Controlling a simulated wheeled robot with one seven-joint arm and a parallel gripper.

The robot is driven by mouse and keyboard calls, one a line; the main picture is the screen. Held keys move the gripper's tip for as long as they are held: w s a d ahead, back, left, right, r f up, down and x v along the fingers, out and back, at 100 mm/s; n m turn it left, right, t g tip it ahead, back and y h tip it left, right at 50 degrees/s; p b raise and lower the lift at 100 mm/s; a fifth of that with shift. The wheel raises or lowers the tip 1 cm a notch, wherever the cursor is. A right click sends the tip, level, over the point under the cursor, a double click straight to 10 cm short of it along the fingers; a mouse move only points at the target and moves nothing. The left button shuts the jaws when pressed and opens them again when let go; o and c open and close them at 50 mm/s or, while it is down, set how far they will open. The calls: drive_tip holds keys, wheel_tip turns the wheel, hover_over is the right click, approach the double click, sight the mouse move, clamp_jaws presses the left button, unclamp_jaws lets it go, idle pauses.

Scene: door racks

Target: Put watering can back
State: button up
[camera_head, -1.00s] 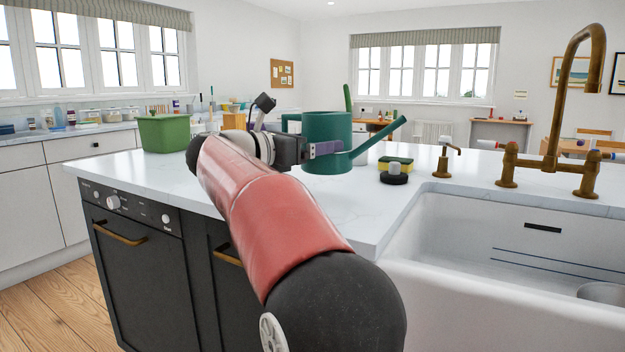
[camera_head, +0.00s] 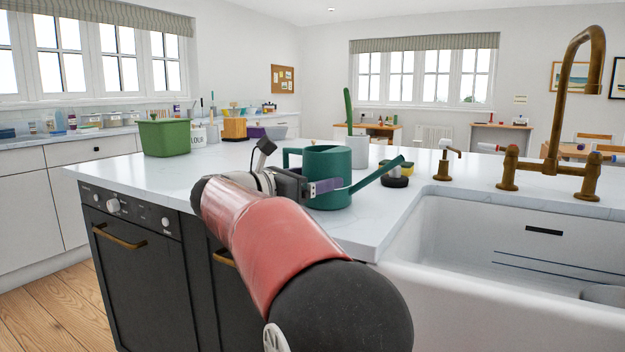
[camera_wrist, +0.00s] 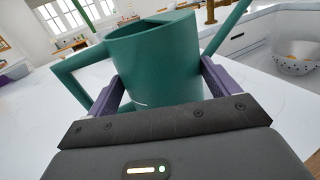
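The watering can (camera_head: 327,175) is dark teal green, with a loop handle at its left and a long spout to the right. It is upright over the white countertop near the front edge, left of the sink; I cannot tell whether its base touches the counter. My gripper (camera_head: 326,187) is shut on the can's body, with one purple finger showing in the head view. In the wrist view, purple fingers lie on both sides of the can (camera_wrist: 160,65). The far side of the can is hidden.
A green tub (camera_head: 165,138) stands at the counter's left. The brass tap (camera_head: 552,165) and white sink (camera_head: 480,270) are right.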

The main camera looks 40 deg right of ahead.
drive_tip(key=shift+o, duration=1.3)
drive_tip(key=shift+r+p, duration=0.25)
drive_tip(key=shift+p, duration=0.1)
drive_tip(key=a+b, duration=0.2)
drive_tip(key=a, duration=1)
drive_tip(key=shift+f, duration=0.15)
